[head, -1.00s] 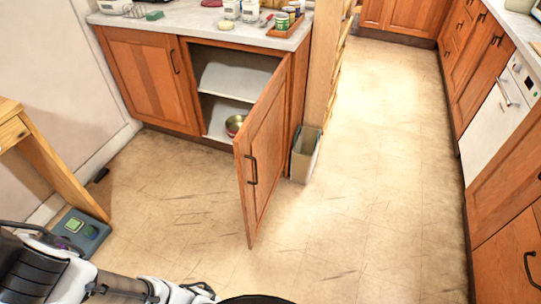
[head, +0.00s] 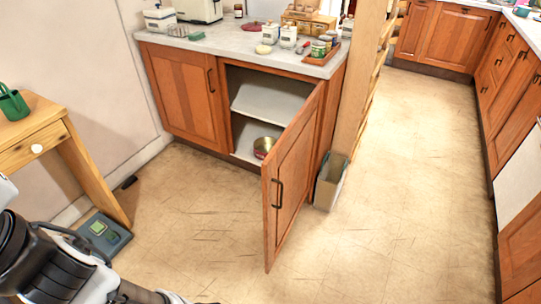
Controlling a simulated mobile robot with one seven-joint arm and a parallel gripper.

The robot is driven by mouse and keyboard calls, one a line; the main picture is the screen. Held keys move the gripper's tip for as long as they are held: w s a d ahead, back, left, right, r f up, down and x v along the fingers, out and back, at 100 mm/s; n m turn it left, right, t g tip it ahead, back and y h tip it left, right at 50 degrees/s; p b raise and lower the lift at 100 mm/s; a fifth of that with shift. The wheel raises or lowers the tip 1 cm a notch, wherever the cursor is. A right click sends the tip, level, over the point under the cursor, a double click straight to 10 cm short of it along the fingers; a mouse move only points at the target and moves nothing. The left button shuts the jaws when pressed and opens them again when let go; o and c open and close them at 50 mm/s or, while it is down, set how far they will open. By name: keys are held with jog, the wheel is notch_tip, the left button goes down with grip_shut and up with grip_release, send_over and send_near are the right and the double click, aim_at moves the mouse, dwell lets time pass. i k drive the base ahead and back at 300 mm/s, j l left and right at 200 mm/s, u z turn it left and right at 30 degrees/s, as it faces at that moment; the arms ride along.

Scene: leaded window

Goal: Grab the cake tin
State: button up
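A round gold-coloured tin (head: 264,147), which looks like the cake tin, sits on the bottom shelf (head: 243,156) of an open wooden cabinet. The open cabinet door (head: 292,178) stands out into the room in front of its right side. The tin's near left side and open top show. My arm enters at the lower left, well short of the cabinet. My gripper is outside the picture.
Clear floor (head: 190,225) lies before the cabinet. A bin (head: 330,182) stands right of the door, by a wooden post. A wooden table (head: 40,140) and a scale-like blue-grey box (head: 103,231) are at left. The counter above holds jars and a tray (head: 322,57).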

aim_at(262, 147)
jog(key=i+j+z, duration=0.1)
jog(key=i+j, duration=0.15)
jog(key=i+j+z, duration=0.15)
jog(key=j, duration=0.35)
jog(key=i+j+z, duration=0.1)
jog(key=i+j, duration=0.25)
jog(key=i+j+z, duration=0.1)
jog(key=j, duration=0.4)
jog(key=i+j+z, duration=0.15)
jog(key=i+j, duration=0.15)
jog(key=j, duration=0.15)
jog(key=i+j+z, duration=0.1)
jog(key=j, duration=0.35)
jog(key=i+j+z, duration=0.1)
jog(key=i+j, duration=0.15)
jog(key=j, duration=0.25)
jog(key=i+j+z, duration=0.15)
jog(key=j, duration=0.35)
jog(key=i+j, duration=0.1)
jog(key=i, duration=0.4)
jog(key=i+j, duration=0.1)
jog(key=i, duration=0.45)
